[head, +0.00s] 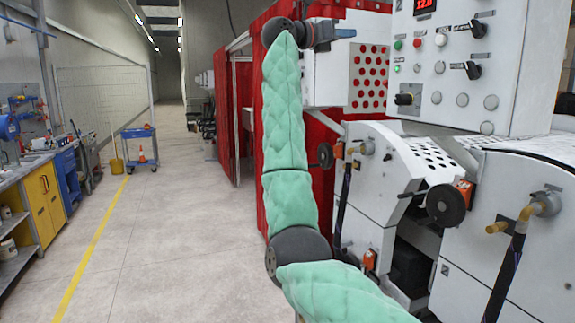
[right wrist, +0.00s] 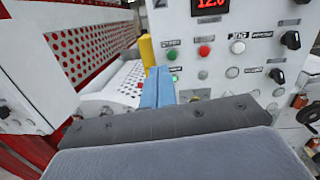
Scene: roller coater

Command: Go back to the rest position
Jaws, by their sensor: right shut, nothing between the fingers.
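My right arm rises in the middle of the head view in a green padded sleeve. My right gripper (head: 346,33) is at its top, pointing right, level with the upper part of the machine and in front of it. In the right wrist view its blue fingers (right wrist: 158,88) are together with nothing between them. Behind them is the roller coater's control panel (right wrist: 226,58), with a red display, a green button, a red button and black knobs. The panel also shows in the head view (head: 426,40). My left gripper is not in view.
The white roller coater (head: 462,265) fills the right side, with hoses and black handwheels (head: 445,205). A red curtain (head: 222,115) stands behind my arm. The floor (head: 160,240) to the left is clear. A workbench with yellow cabinets (head: 44,207) and a blue cart (head: 138,133) are further left.

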